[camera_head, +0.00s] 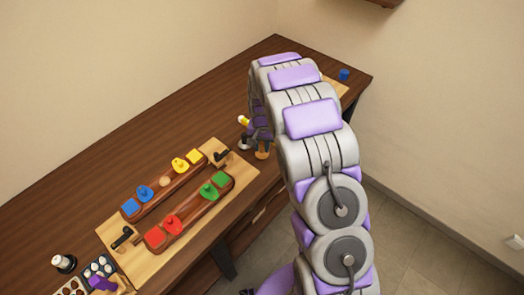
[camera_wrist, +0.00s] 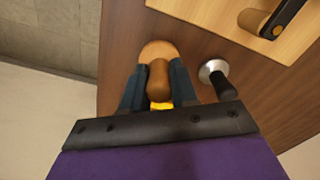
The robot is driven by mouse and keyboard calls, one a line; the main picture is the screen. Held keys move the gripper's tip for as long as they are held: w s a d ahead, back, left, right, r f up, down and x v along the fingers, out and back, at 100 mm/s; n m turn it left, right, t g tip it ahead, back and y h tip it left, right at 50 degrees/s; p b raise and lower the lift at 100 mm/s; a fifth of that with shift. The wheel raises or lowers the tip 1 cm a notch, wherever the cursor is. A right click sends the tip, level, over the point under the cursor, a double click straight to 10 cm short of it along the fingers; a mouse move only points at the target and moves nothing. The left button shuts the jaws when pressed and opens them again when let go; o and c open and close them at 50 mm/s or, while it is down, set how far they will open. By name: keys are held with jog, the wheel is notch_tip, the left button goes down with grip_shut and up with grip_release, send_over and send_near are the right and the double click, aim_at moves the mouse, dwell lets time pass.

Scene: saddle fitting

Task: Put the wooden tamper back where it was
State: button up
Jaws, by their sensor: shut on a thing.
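The wooden tamper (camera_wrist: 158,78) is between the two dark fingers of my gripper (camera_wrist: 154,92) in the wrist view. Its round, lighter wooden end points away from the wrist. In the head view my gripper (camera_head: 257,137) is above the front edge of the table, right of the wooden board, and the tamper's wooden end (camera_head: 263,154) shows below it. A small yellow part (camera_wrist: 161,105) shows between the fingers near the palm; I cannot tell what it belongs to. Whether the tamper touches the table is unclear.
A metal piece with a black handle (camera_wrist: 216,78) is close beside the right finger. The wooden board (camera_head: 128,215) holds two long wooden saddles with coloured blocks and black clamps.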

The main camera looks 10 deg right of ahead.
aim_at(263, 150)
jog(key=shift+w+d+f, duration=0.15)
jog(key=shift+w+f, duration=0.05)
jog(key=shift+f, duration=0.05)
jog(key=f, duration=0.1)
jog(key=f+b, duration=0.1)
jog(key=f, duration=0.1)
jog(key=shift+d, duration=0.3)
jog(key=shift+a, duration=0.15)
jog(key=o, duration=0.6)
jog(key=shift+a, duration=0.15)
jog(key=shift+c, duration=0.2)
jog(key=o, duration=0.3)
